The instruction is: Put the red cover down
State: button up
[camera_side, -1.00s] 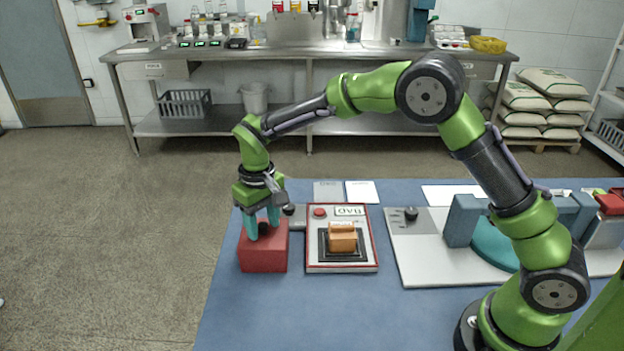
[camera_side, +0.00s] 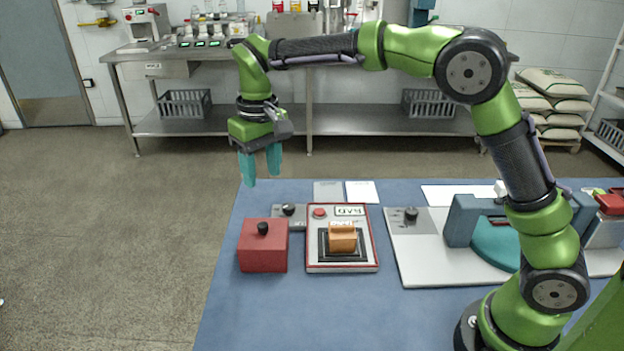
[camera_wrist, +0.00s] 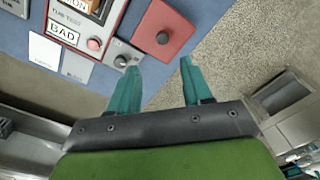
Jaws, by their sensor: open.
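The red cover (camera_side: 263,248) is a red box with a black knob on top. It rests upright on the blue table at its left edge, beside the panel. It also shows in the wrist view (camera_wrist: 167,36), at the top, beyond my fingertips. My gripper (camera_side: 262,180) hangs above and behind the cover with its teal fingers apart and nothing between them. In the wrist view my gripper (camera_wrist: 158,65) is also open and empty, clear of the knob.
A red-edged panel (camera_side: 314,262) with a red button and an orange block (camera_side: 342,238) stands just right of the cover. A grey box with a black knob (camera_side: 289,210) lies behind. A white board (camera_side: 420,272) is further right. Bare blue table (camera_side: 290,310) lies in front.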

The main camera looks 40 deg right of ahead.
jog(key=s+d+r+m+t+y, duration=0.1)
jog(key=s+d+r+t, duration=0.1)
jog(key=s+d+r, duration=0.4)
jog(key=s+d+f+m+t, duration=0.1)
jog(key=s+d+t, duration=0.1)
jog(key=s, duration=0.7)
jog(key=s+d+f+m+t, duration=0.1)
jog(key=s+d+m+t, duration=0.1)
jog(key=s, duration=0.6)
jog(key=shift+s+f+t+y, duration=0.2)
jog(key=shift+s+t+y, duration=0.2)
jog(key=shift+t, duration=0.1)
